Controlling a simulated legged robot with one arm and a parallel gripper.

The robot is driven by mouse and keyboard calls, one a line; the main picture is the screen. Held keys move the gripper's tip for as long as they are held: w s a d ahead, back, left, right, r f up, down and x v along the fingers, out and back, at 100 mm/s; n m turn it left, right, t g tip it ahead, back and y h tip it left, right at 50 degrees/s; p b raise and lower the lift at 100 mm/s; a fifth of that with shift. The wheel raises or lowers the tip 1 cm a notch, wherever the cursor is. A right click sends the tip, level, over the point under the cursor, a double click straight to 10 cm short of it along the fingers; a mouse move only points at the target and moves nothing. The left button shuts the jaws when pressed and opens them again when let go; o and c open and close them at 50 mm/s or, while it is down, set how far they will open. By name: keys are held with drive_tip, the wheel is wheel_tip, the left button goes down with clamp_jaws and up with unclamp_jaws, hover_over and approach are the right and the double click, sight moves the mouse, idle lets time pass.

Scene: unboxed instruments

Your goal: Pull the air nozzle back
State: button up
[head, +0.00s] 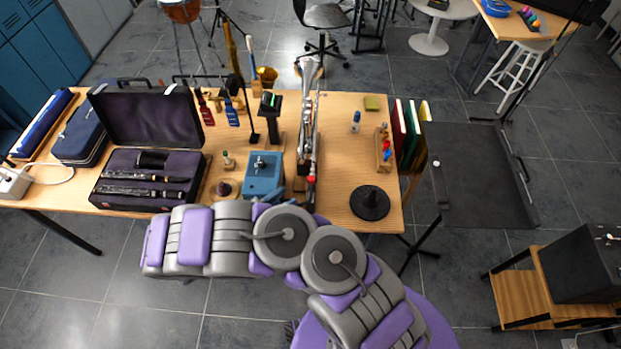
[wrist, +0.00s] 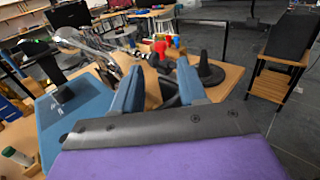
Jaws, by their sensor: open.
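My gripper (wrist: 157,76) is open in the wrist view, its two blue fingers apart with nothing held between them. Just beyond the fingertips is a small red part (wrist: 160,48), which may be the air nozzle; I cannot tell for sure. In the head view a red tip (head: 311,179) shows at the near end of a long silver brass instrument (head: 307,130). The instrument also shows in the wrist view (wrist: 92,50), left of my fingers.
A blue box (head: 262,178) stands left of the instrument; a black round base (head: 369,203) is to its right. An open clarinet case (head: 150,117) fills the table's left part. A small wooden rack (head: 383,150) and upright folders (head: 399,130) stand at the right.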

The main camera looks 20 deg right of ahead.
sight(309, 180)
drive_tip(key=b+x, duration=0.1)
drive_tip(key=x, duration=1)
clamp_jaws()
drive_tip(key=shift+a, duration=0.1)
